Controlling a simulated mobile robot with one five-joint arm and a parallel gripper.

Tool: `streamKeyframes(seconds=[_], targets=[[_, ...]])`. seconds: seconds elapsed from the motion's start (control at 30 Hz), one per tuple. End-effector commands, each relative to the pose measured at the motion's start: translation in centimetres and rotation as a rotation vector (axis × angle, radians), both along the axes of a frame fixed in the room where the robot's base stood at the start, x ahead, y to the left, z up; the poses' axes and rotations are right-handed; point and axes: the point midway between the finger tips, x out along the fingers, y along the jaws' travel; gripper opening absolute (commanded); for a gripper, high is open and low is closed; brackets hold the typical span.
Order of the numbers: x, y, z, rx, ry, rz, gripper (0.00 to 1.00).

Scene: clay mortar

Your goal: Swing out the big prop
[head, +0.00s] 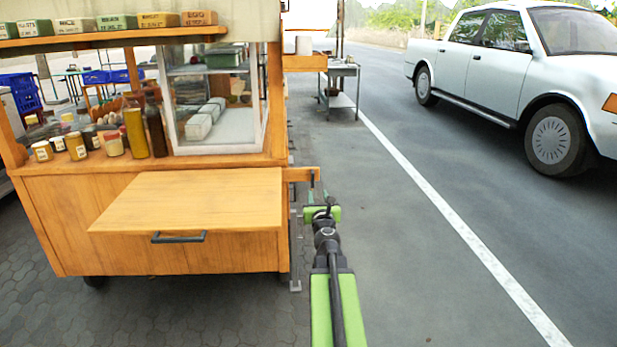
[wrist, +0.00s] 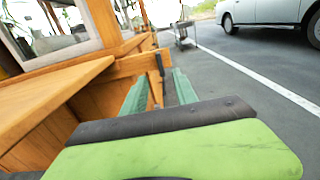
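The big prop appears to be the wooden bar (head: 300,173) that juts from the right end of the food cart, with a dark upright handle (head: 312,182) near its outer end. In the wrist view the bar (wrist: 128,66) runs across above the fingertips, and the dark handle (wrist: 160,63) stands near the gap between them. My gripper (head: 321,210) is just in front of and below the bar. In the wrist view its two green fingers (wrist: 158,82) are spread apart with nothing held between them. Whether a finger touches the handle cannot be told.
The wooden cart (head: 60,215) fills the left, with a flat shelf (head: 190,195) and a black drawer-style handle (head: 178,238) close to my arm. Jars and a glass case (head: 215,100) stand on it. A metal trolley (head: 342,85) is behind. Open road lies right, before a white car (head: 490,60).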

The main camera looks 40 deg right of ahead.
Motion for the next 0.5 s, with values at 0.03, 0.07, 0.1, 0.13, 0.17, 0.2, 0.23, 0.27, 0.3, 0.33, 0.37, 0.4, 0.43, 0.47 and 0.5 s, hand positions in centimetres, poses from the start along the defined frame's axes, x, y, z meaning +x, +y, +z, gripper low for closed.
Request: streamKeyframes(seconds=[0.03, 0.07, 0.1, 0.13, 0.17, 0.2, 0.23, 0.27, 0.3, 0.33, 0.37, 0.4, 0.43, 0.47, 0.5], targets=[[1.2, -0.9, 0.0, 0.0, 0.0, 0.002, 0.35], [1.8, -1.3, 0.0, 0.0, 0.0, 0.002, 0.35], [2.6, -1.9, 0.0, 0.0, 0.0, 0.003, 0.35], [3.2, -2.4, 0.0, 0.0, 0.0, 0.004, 0.35], [3.8, -2.9, 0.0, 0.0, 0.0, 0.004, 0.35], [4.7, -3.5, 0.0, 0.0, 0.0, 0.004, 0.35], [5.2, -4.0, 0.0, 0.0, 0.0, 0.004, 0.35], [5.8, -4.5, 0.0, 0.0, 0.0, 0.004, 0.35], [6.6, -5.1, 0.0, 0.0, 0.0, 0.005, 0.35], [7.2, -5.6, 0.0, 0.0, 0.0, 0.005, 0.35], [7.8, -6.1, 0.0, 0.0, 0.0, 0.005, 0.35], [8.5, -6.7, 0.0, 0.0, 0.0, 0.005, 0.35], [9.1, -7.2, 0.0, 0.0, 0.0, 0.005, 0.35], [9.6, -7.6, 0.0, 0.0, 0.0, 0.005, 0.35], [10.2, -8.1, 0.0, 0.0, 0.0, 0.005, 0.35]])
